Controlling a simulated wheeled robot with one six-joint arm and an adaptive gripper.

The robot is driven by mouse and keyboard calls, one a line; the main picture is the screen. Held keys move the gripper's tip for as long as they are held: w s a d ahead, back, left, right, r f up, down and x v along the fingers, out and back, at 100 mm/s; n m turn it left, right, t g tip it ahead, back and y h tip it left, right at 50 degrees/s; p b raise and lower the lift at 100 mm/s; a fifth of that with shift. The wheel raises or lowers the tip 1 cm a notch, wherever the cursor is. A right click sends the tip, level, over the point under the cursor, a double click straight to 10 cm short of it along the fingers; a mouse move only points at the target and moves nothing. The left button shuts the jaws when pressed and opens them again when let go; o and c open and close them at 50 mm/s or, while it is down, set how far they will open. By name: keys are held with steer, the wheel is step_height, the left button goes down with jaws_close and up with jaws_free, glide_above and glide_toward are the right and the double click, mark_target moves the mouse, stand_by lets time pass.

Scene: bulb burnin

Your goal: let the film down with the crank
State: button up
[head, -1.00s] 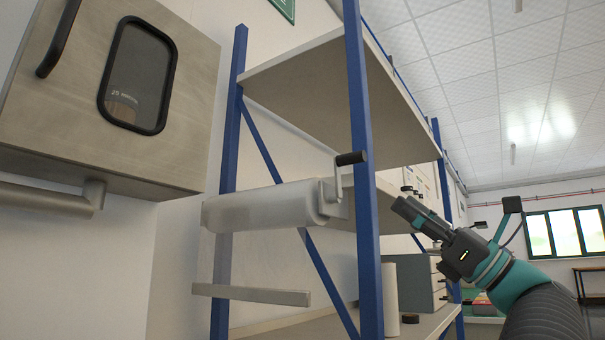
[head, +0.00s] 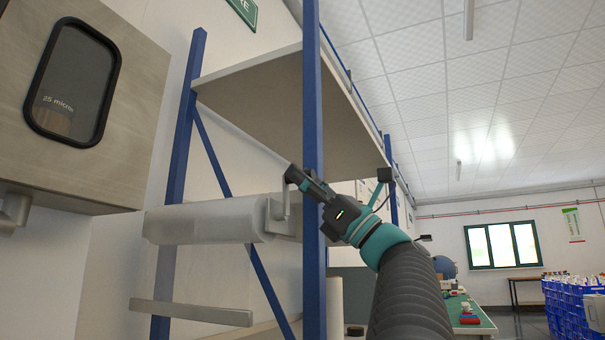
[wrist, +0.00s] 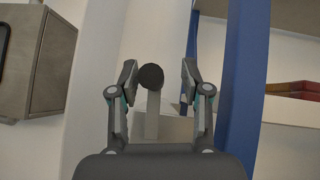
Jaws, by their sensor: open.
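The film roll (head: 205,220) is a pale, translucent cylinder mounted across the blue rack. Its crank (head: 286,200) is at the roll's right end, with the arm pointing up. In the wrist view the crank's round black knob (wrist: 151,76) sits between my open fingers, nearer the left finger. The grey crank arm (wrist: 152,115) runs down below the knob. My gripper (wrist: 160,82) is open and holds nothing. In the head view my gripper (head: 303,182) is at the crank's top and hides part of the knob. I cannot tell whether a finger touches it.
A blue rack post (head: 312,130) stands close beside my gripper, and in the wrist view the post (wrist: 245,80) is just right of the fingers. A steel cabinet (head: 130,150) hangs at left. A pale bar (head: 190,312) lies below the roll. A shelf (head: 265,95) is above.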

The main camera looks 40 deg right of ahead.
steer(key=shift+w+a+r, duration=0.15)
steer(key=shift+r, duration=0.05)
jaws_close()
steer(key=shift+m+t+h, duration=0.3)
steer(key=shift+m+h, duration=0.1)
steer(key=shift+m, duration=0.1)
steer(key=shift+w+d+f+m+t+h+p, duration=0.2)
steer(key=shift+d+m+t+h+p, duration=0.45)
steer(key=shift+m+h, duration=1.5)
steer(key=shift+w+d+f+m+t+h+p, duration=0.15)
steer(key=shift+w+d+m+t+h+p, duration=0.5)
steer(key=shift+m+h, duration=1.45)
steer(key=shift+s+d+f+m+t+h+p, duration=0.15)
steer(key=shift+d+m+h+p, duration=0.2)
steer(key=shift+m+h+p, duration=1.2)
steer(key=shift+m+h+b, duration=0.4)
steer(key=shift+m+b, duration=0.2)
steer(key=shift+m, duration=0.4)
